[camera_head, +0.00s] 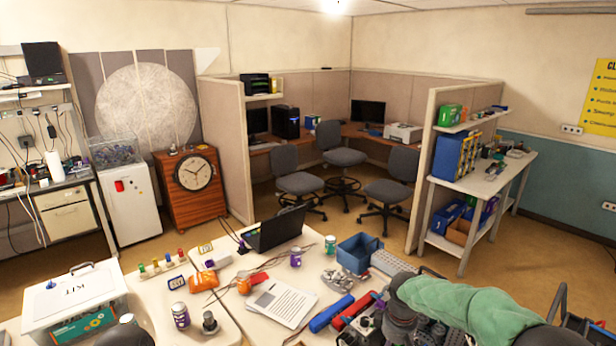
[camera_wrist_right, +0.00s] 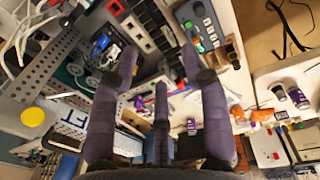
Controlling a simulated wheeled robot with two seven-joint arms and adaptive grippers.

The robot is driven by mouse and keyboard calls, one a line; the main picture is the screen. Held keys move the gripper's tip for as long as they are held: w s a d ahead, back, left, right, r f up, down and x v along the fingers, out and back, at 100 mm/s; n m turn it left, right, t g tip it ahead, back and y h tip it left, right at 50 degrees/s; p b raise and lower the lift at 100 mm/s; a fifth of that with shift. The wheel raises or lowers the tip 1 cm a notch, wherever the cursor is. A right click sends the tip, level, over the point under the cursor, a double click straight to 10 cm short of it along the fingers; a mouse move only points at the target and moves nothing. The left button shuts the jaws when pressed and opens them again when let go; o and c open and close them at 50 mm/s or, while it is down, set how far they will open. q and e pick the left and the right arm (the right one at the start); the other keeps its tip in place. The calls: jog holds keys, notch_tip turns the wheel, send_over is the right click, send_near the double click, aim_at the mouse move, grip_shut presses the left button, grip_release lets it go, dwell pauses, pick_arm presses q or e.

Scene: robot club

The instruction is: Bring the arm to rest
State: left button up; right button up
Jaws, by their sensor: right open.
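My right arm, in a green sleeve, comes in from the right edge of the head view over the near right of the cluttered table (camera_head: 225,295). In the right wrist view my right gripper (camera_wrist_right: 160,66) has its dark purple-grey fingers spread apart, with nothing held between them. Electronic parts and tools lie beyond the fingers, including a grey control box with green buttons (camera_wrist_right: 200,24).
A white lidded box (camera_head: 75,298) stands at the near left. An open black laptop (camera_head: 275,230), a blue bin (camera_head: 359,253), papers (camera_head: 282,302), a blue case (camera_head: 331,313) and a red case (camera_head: 352,310) crowd the table. Open floor lies behind it.

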jog(key=s+a+f+m+y+b, duration=0.1)
jog(key=s+a+f+b, duration=0.25)
jog(key=f, duration=0.55)
jog(key=s+a+f+m+y+b, duration=0.1)
jog(key=s+a+f+m+b, duration=0.2)
jog(key=f, duration=0.7)
jog(key=s+a+f+y+b, duration=0.1)
jog(key=s+a+f+y, duration=0.15)
jog(key=s+f, duration=0.45)
jog(key=s+a+f+m+b, duration=0.2)
jog(key=s+f+m+b, duration=0.1)
jog(key=s+f, duration=0.4)
jog(key=s+a+f+m+b, duration=0.1)
jog(key=s+f+m+b, duration=0.2)
jog(key=s+f, duration=0.3)
notch_tip(320, 180, down, 2)
jog(key=shift+s+a+f, duration=0.15)
jog(key=shift+s+a, duration=0.2)
